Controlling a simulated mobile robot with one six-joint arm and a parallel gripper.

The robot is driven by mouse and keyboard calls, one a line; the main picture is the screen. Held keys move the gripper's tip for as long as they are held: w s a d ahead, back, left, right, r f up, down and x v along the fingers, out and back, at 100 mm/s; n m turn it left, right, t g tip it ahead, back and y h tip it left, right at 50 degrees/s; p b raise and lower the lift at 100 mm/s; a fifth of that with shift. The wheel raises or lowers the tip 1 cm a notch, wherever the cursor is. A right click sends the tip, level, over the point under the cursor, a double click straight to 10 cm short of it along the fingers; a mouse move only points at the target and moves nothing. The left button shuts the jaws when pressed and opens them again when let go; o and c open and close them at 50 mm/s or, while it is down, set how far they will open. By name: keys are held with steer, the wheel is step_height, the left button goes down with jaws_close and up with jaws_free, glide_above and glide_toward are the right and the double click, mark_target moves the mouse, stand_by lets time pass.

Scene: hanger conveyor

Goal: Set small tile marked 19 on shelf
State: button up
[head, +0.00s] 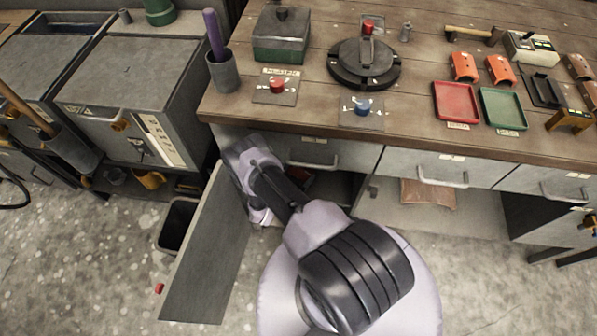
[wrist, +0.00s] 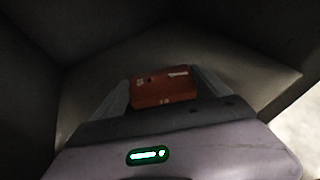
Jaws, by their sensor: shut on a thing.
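In the wrist view, a small red-brown tile (wrist: 165,91) sits between the two fingers of my gripper (wrist: 163,84), which is shut on it. Small pale marks show on the tile, but I cannot read them surely. Around it is the dark inside of a cupboard, with a grey panel (wrist: 238,65) beyond the fingers; I cannot tell whether the tile touches it. In the head view, my arm reaches into the open cupboard under the workbench, and the fingers and tile are not clearly seen there. I cannot make out the shelf surface for certain.
The grey cupboard door (head: 207,255) stands open on the left of my arm. The workbench (head: 420,140) above has drawers (head: 437,168) to the right. A dark bin (head: 178,224) stands left of the door. A bright gap shows at the right of the wrist view.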

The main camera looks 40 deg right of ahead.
steer(key=shift+f, duration=0.55)
stand_by(0.4)
steer(key=o, duration=1.4)
steer(key=p+v, duration=0.6)
steer(key=v, duration=1.1)
steer(key=shift+a, duration=0.25)
